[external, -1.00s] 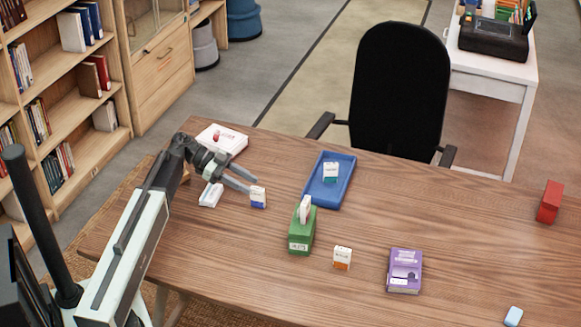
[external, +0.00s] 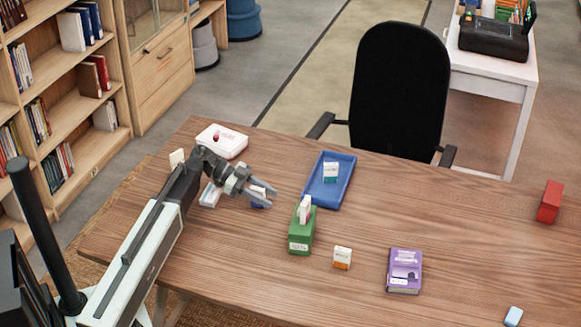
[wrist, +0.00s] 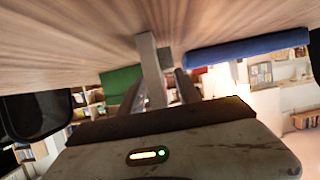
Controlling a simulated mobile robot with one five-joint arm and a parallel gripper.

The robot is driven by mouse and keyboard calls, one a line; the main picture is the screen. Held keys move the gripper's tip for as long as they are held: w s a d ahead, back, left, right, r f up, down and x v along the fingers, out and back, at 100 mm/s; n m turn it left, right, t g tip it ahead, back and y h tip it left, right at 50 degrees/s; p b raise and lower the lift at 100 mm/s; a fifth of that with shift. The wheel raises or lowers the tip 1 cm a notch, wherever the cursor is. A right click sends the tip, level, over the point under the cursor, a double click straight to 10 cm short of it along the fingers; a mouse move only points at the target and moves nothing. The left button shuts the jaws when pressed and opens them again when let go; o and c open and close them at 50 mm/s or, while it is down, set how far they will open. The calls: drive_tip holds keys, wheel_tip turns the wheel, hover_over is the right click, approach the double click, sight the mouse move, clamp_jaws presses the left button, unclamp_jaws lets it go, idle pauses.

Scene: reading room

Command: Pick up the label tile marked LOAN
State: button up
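Several small label tiles stand on the desk, and I cannot read LOAN on any of them. A white and blue tile (external: 257,188) is partly hidden by my gripper (external: 271,194). A white and orange tile (external: 342,256) stands in front. A white and teal tile (external: 330,171) is in the blue tray (external: 343,187). A white tile (external: 305,207) stands in the green box (external: 301,238). My gripper's fingers are apart over the desk, overlapping the blue tile in the external view. In the wrist view the fingers (wrist: 167,75) show no tile between them.
A white box (external: 232,147) sits at the desk's back left, near a pale tile (external: 177,158) and a low white object (external: 210,194). A purple book (external: 405,270), a red block (external: 550,202) and an eraser-like block (external: 513,316) are to the right. A black chair (external: 400,90) stands behind.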

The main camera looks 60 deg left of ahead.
clamp_jaws()
wheel_tip(320, 180, up, 10)
drive_tip(key=p, duration=1)
